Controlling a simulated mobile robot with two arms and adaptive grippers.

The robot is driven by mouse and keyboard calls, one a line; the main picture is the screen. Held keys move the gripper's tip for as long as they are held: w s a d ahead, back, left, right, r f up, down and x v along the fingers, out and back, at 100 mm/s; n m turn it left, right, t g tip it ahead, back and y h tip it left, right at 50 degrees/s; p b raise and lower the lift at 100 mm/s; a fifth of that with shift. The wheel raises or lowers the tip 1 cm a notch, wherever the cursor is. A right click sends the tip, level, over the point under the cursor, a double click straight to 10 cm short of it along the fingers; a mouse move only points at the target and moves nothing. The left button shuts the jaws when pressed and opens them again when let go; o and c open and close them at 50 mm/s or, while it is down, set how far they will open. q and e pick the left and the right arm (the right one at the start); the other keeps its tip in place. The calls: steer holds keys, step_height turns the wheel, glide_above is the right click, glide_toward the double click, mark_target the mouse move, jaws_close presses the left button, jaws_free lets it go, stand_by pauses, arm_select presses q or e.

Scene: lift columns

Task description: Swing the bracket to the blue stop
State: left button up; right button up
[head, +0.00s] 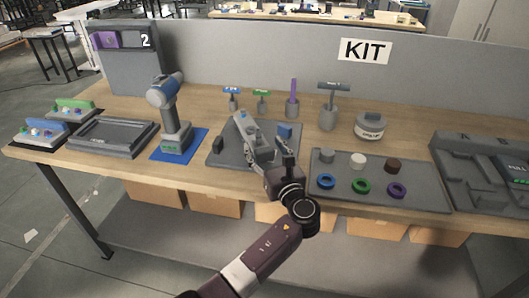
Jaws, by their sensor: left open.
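The bracket (250,131) is a light grey arm on a dark grey plate (230,157) near the middle of the bench. The blue stop (284,131) is a small blue block at the plate's right side, right of the bracket and apart from its visible part. A dark grey block (218,145) stands at the plate's left. My left gripper (270,156) is open at the near end of the bracket, in front of the blue stop. It hides part of the bracket, and I cannot tell whether it touches it. My right gripper is out of view.
A blue-and-grey drill (166,101) stands on a blue mat (191,146) to the left. A tray (422,196) with coloured rings and pucks lies right of the plate. Several upright tools on stands and a round grey container (369,126) stand behind.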

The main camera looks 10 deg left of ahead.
arm_select(q)
step_height(320, 180, up, 8)
steer(key=shift+r, duration=0.1)
steer(key=shift+c, duration=0.7)
